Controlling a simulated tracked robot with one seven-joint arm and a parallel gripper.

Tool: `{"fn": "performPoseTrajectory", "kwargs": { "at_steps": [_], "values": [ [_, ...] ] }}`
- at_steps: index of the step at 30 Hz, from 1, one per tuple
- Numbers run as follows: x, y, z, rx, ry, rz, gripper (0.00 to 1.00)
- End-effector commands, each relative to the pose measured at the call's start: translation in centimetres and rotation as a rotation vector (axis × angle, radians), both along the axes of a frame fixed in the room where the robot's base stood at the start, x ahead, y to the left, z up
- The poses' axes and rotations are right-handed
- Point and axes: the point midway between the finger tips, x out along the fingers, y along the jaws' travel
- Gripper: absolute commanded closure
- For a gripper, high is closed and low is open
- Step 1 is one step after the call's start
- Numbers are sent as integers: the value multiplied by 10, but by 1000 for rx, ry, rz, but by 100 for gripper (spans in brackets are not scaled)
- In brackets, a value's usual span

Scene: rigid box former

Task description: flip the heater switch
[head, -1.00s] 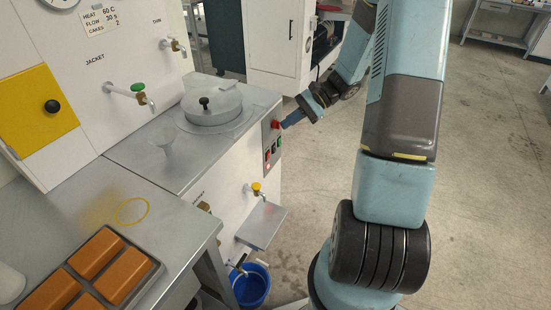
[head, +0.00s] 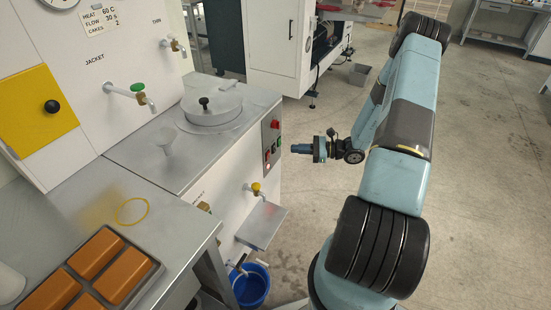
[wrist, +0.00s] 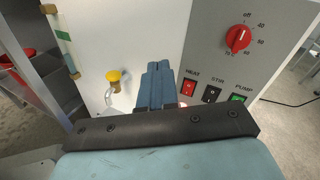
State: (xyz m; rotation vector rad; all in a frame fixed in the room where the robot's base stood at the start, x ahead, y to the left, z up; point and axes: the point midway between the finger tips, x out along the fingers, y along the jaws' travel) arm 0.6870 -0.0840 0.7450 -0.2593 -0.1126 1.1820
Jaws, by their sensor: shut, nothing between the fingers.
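The heater switch is the red rocker labelled HEAT (wrist: 189,87) on the grey control panel (wrist: 218,62). In the wrist view it sits just right of my gripper (wrist: 158,66), whose blue fingers are together and empty. In the head view my gripper (head: 294,148) is a short way right of the panel (head: 272,139), pointing at its lower part and apart from it. The red switch (head: 267,155) is small there; its position is hard to tell. A black STIR switch (wrist: 212,94) and a green PUMP switch (wrist: 238,100) are to its right.
A red dial (wrist: 239,39) is above the switches. A yellow-handled tap (head: 256,188) is below the panel, over a metal shelf (head: 262,226) and a blue bucket (head: 251,286). A lidded pot (head: 212,107) is on top. The floor right of the cabinet is open.

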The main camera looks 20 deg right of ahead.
Motion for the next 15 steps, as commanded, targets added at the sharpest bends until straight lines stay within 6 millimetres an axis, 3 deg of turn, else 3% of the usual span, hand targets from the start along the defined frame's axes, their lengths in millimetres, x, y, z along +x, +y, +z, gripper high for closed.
{"fn": "performPoseTrajectory", "kwargs": {
  "at_steps": [15],
  "values": [
    [-3,-29,-101,233,102,-303,100]
  ]
}}
